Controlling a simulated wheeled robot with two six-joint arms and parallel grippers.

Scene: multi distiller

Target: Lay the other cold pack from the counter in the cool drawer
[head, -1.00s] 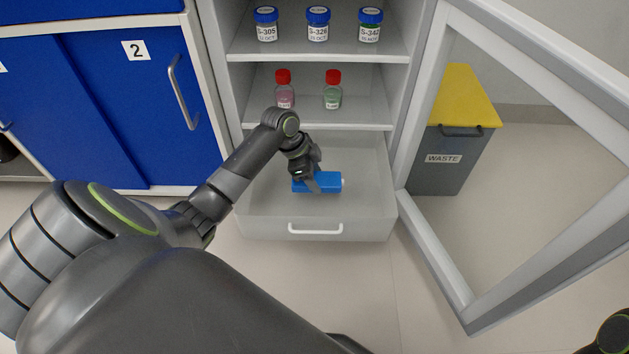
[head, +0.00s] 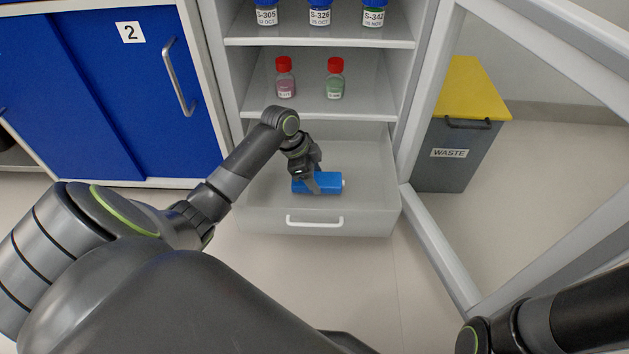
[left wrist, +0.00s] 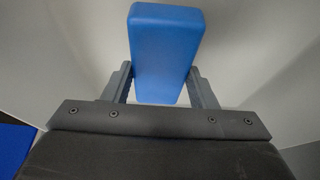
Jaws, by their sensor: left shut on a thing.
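I cannot tell whether the pack touches the drawer floor. My right arm enters at the lower right of the head view, and its gripper is out of sight.
The open glass door (head: 440,245) and waste bin (head: 460,150) are at the right, the blue cabinet (head: 150,110) at the left.

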